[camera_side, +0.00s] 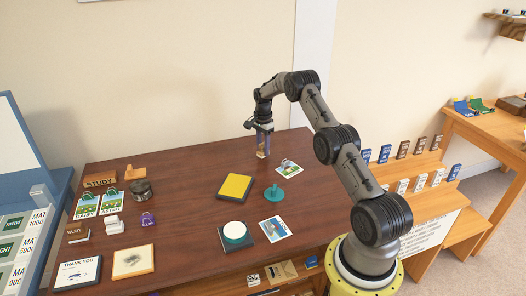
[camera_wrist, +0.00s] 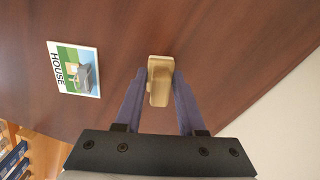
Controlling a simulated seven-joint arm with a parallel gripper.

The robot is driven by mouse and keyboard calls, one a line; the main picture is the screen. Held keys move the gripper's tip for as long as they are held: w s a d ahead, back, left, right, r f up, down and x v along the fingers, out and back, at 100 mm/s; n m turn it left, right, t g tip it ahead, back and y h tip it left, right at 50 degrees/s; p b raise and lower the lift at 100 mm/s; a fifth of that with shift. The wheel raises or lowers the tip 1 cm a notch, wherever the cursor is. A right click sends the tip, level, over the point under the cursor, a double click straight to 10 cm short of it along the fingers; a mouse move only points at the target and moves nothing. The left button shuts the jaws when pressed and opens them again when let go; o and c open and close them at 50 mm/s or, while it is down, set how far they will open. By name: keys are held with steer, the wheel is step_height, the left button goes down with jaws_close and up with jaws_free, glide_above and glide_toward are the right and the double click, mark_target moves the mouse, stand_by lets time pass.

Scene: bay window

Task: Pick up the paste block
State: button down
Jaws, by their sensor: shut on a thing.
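My gripper (camera_side: 262,154) is over the back right part of the brown table (camera_side: 190,185), pointing down. It is shut on a small tan block (camera_wrist: 159,82), which I take for the paste block; no lettering on it shows. In the wrist view the block sits between the two bluish fingertips of my gripper (camera_wrist: 159,90) and sticks out past them. In the side view only a bit of the block (camera_side: 261,153) shows between the fingers. I cannot tell whether its lower end touches the table.
A picture card marked HOUSE (camera_wrist: 74,69) lies near my gripper. A yellow pad (camera_side: 235,187), a teal stamp (camera_side: 274,193), a white-topped round pad (camera_side: 235,232) and another card (camera_side: 275,229) lie nearer the front. Stamps and cards crowd the left side.

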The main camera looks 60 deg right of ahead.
steer(key=s+a+r, duration=0.9)
steer(key=s+r, duration=0.1)
steer(key=r, duration=0.1)
steer(key=shift+s+r, duration=0.3)
steer(key=shift+r, duration=0.05)
steer(key=shift+a, duration=0.1)
steer(key=c, duration=1)
jaws_free()
steer(key=shift+c, duration=0.2)
jaws_close()
